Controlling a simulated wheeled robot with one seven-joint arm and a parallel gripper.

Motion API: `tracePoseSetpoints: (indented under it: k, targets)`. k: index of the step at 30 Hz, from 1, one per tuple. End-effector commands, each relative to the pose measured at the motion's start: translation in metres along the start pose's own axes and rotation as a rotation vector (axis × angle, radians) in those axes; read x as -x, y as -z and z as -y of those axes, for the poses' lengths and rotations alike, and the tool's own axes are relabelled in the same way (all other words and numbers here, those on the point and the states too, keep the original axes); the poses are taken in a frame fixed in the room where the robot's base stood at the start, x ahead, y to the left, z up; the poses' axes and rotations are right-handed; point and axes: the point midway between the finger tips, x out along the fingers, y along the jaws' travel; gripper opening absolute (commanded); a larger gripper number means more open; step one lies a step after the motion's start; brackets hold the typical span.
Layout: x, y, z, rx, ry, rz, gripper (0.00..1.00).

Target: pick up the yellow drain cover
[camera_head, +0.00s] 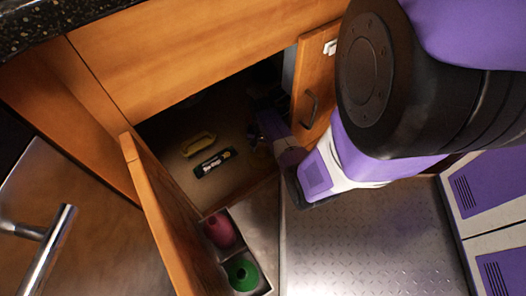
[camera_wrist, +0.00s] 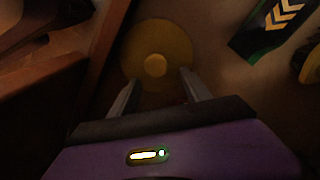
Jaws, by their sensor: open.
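The yellow drain cover (camera_wrist: 150,40) is a round disc with a small raised knob (camera_wrist: 155,66) at its middle. It lies on the cabinet floor in the wrist view. My gripper (camera_wrist: 157,78) is open, with its two fingers spread on either side of the cover's near part, close to the knob. In the head view, my gripper (camera_head: 258,137) reaches into the dark cabinet under the counter. I cannot make out the drain cover there.
Wooden doors stand open at left (camera_head: 165,215) and right (camera_head: 314,85). A door-side bin holds a pink item (camera_head: 220,231) and a green item (camera_head: 242,273). A wooden wall (camera_wrist: 108,40) is close left of the cover.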

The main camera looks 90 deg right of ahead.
Motion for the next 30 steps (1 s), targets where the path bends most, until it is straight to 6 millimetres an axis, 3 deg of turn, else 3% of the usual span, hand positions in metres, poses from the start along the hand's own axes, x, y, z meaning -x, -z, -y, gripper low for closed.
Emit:
tracePoseSetpoints:
  k: [1,7,30]
  targets:
    - [-0.0009,-0.0009,-0.0009,0.000,-0.002,0.002,0.39]
    - [-0.0014,-0.0015,-0.0008,0.000,-0.002,0.003,0.00]
    - [-0.0028,-0.0038,-0.0003,0.001,-0.001,0.007,0.00]
